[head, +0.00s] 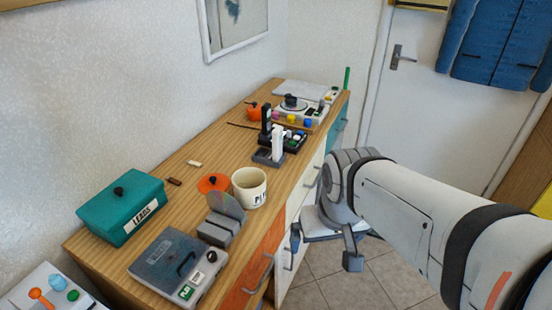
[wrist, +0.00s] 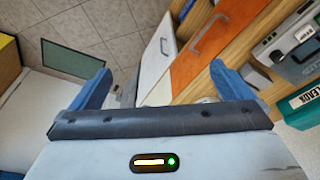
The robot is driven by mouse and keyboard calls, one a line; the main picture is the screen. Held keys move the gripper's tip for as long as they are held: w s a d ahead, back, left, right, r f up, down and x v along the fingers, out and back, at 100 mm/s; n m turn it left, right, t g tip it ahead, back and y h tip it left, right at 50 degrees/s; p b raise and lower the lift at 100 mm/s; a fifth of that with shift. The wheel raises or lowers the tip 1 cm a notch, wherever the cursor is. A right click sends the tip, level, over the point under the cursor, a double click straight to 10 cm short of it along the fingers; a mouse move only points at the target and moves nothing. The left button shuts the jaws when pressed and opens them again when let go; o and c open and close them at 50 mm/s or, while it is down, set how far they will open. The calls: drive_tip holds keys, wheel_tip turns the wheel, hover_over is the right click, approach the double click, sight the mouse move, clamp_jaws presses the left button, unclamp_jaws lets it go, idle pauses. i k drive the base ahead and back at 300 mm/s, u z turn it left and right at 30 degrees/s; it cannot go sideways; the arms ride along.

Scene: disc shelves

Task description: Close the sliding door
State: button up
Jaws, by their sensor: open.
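The sideboard (head: 170,195) has a row of coloured fronts with bar handles. An orange front (head: 262,262) is nearest, then a white front (head: 299,195), then a teal one (head: 340,122) at the far end. I cannot tell which front is the sliding door or how far it stands open. In the wrist view the orange front (wrist: 200,62) and the white front (wrist: 155,68) show side by side, each with a handle. My gripper (head: 323,250) is open and empty, low beside the white front.
The sideboard top holds a teal lidded box (head: 122,208), a grey device (head: 178,268), a cream mug (head: 249,187) and small gadgets. A white room door (head: 410,110) with blue clothing (head: 497,45) stands at the back right. The tiled floor (head: 345,290) is clear in front.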

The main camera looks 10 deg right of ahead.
sight(288, 264)
drive_tip(key=z, duration=0.1)
drive_tip(key=k, duration=0.55)
drive_tip(key=u, duration=1.5)
drive_tip(key=k, duration=1)
drive_tip(key=z, duration=1.25)
drive_tip(key=i, duration=1.65)
drive_tip(key=z, duration=0.1)
